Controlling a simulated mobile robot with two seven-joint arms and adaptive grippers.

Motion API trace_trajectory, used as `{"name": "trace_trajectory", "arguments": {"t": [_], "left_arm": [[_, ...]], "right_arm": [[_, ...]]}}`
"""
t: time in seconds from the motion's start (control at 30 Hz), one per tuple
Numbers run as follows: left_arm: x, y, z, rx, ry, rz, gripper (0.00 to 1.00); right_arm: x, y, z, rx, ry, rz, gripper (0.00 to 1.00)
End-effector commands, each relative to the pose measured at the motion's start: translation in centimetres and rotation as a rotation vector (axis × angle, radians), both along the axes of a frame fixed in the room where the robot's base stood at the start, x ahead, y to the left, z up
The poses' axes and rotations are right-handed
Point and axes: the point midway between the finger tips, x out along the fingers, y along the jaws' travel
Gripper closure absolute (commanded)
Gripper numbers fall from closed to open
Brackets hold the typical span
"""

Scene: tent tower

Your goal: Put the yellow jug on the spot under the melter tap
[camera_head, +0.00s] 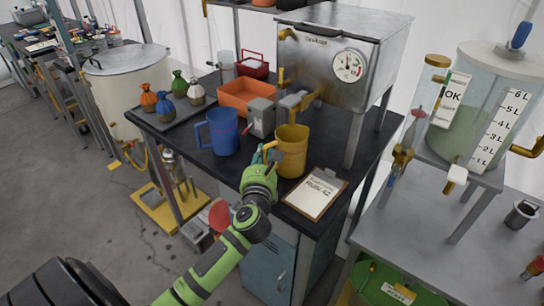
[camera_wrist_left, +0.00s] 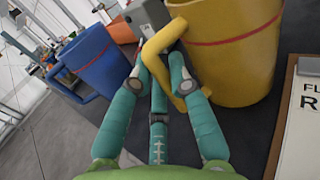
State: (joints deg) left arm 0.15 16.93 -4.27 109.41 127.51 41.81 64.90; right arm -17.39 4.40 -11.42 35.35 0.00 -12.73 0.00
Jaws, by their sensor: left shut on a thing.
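The yellow jug (camera_head: 291,155) is upright at the front of the black-topped table, below and in front of the metal melter (camera_head: 330,62). Brass-coloured tap parts show on the melter's left side and below it. My left gripper (camera_head: 266,158) is at the jug's left side, shut on its handle. In the left wrist view the teal fingers (camera_wrist_left: 163,62) close around the handle of the yellow jug (camera_wrist_left: 235,50). I cannot tell whether the jug's base touches the table. The spot under the tap cannot be made out. My right gripper is not in view.
A blue jug (camera_head: 222,132) stands just left of the yellow one. A grey box (camera_head: 261,117) is behind, with an orange bin (camera_head: 247,95). A clipboard (camera_head: 315,192) lies right of the jug.

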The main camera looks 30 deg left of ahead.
Motion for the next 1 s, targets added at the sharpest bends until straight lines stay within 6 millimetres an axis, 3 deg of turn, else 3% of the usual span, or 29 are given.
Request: {"name": "trace_trajectory", "arguments": {"t": [0.1, 0.17, 0.37, 0.4, 0.47, 0.83, 1.0], "left_arm": [[-0.2, 0.1, -0.8, -0.004, 0.008, -0.001, 1.0], [-0.2, 0.1, -0.7, -0.004, 0.008, -0.001, 1.0], [-0.2, 0.1, -0.8, -0.004, 0.007, 0.0, 1.0], [-0.2, 0.1, -0.9, -0.004, 0.008, 0.0, 0.77], [-0.2, 0.1, -0.8, -0.004, 0.007, -0.001, 0.58], [-0.1, 0.1, -0.4, -0.003, 0.006, -0.001, 0.58], [-2.0, -1.0, -0.8, -0.007, 0.008, -0.003, 0.58]], "right_arm": [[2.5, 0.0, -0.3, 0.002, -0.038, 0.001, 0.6], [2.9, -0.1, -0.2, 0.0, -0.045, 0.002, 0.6], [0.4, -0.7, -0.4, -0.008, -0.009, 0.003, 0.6], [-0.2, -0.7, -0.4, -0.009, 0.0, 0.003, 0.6], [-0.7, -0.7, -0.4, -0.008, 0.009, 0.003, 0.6], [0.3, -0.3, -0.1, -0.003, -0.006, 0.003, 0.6], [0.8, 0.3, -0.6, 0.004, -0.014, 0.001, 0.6]]}}
